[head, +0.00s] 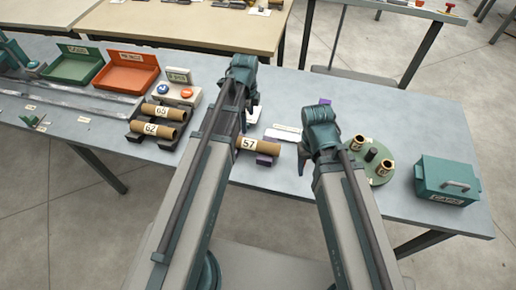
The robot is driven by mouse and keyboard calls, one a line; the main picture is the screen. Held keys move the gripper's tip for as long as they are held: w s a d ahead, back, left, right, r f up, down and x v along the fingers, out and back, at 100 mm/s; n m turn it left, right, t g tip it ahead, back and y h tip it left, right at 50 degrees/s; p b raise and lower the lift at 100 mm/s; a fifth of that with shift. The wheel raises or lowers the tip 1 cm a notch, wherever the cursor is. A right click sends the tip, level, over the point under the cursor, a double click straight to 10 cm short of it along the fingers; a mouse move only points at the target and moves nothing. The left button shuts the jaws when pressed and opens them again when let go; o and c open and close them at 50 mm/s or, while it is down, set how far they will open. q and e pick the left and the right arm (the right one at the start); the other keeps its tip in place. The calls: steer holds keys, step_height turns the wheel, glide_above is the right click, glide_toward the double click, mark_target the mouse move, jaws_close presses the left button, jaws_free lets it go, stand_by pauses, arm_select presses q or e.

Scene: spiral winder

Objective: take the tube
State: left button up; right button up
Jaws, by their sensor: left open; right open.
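Two more brown tubes, marked 65 (165,112) and 62 (155,129), lie on dark supports to the left. My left gripper (252,117) is open above the table, just beyond tube 57 in the picture, mostly hidden by its own arm. My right gripper (303,158) is open to the right of tube 57, its fingers largely hidden by the wrist. Neither gripper visibly holds a tube.
A green tray (75,67) and an orange tray (127,73) stand back left, beside a button box (180,93). A green round plate with small tubes (379,174) and a teal case (447,180) stand at right. The back right tabletop is clear.

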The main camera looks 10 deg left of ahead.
mark_target(250, 141)
arm_select(q)
steer(key=shift+f+b, duration=4.4)
arm_select(e)
step_height(250, 141, down, 9)
steer(key=shift+r, duration=0.15)
arm_select(q)
steer(key=f+b, duration=0.5)
steer(key=shift+s+d+f, duration=0.15)
steer(key=shift+s+d, duration=0.15)
arm_select(e)
step_height(250, 141, down, 5)
steer(key=shift+f, duration=0.15)
arm_select(q)
steer(key=c, duration=1.5)
steer(key=shift+r, duration=0.2)
